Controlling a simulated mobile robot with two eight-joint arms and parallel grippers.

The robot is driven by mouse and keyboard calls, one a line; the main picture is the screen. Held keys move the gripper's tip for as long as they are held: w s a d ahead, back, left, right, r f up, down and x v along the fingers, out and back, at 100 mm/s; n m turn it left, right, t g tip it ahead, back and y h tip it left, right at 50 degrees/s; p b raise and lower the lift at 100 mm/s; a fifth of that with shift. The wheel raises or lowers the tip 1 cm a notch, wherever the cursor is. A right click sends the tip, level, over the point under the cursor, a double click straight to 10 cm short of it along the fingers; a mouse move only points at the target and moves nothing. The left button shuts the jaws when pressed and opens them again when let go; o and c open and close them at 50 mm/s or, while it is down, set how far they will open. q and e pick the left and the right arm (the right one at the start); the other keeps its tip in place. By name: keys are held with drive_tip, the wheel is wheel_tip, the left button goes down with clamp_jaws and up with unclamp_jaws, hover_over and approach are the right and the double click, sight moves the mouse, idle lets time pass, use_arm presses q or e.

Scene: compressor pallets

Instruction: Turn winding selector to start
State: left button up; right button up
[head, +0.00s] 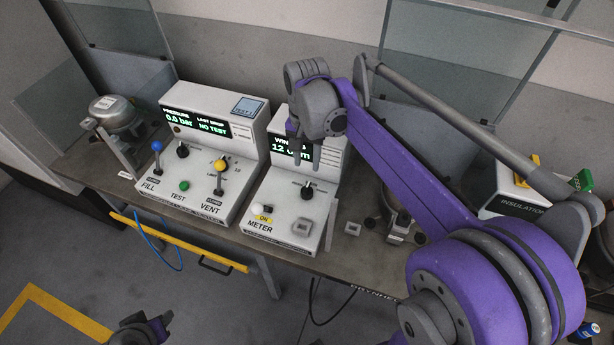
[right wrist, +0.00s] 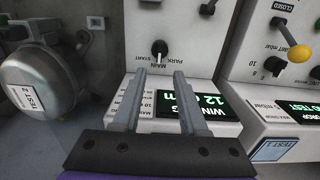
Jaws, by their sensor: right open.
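The winding meter (head: 268,224) is a white box on the bench with a lit display reading about 12 ohm, partly hidden by my arm. Its winding selector (head: 307,192) is a black knob on the sloped panel. In the right wrist view the selector (right wrist: 159,48) sits just beyond the fingertips, near small MAIN, START and PARK labels; its exact pointing is too small to tell. My right gripper (head: 307,160) is open and empty above the panel, apart from the knob. The right wrist view shows its two fingers (right wrist: 159,73) spread. Part of my left arm (head: 142,328) shows at the bottom; its jaws are unclear.
The white pressure test box (head: 205,160) with blue and yellow levers stands left of the meter. A compressor (head: 113,113) stands at the left, another (head: 390,222) at the right. A yellow rail (head: 180,240) runs along the bench front. An insulation box (head: 505,195) is at the right.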

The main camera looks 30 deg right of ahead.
sight(307, 188)
wheel_tip(307, 188, down, 10)
drive_tip(key=shift+s+r+b, duration=0.1)
drive_tip(key=shift+r+b, duration=0.15)
drive_tip(key=shift+b, duration=0.05)
clamp_jaws()
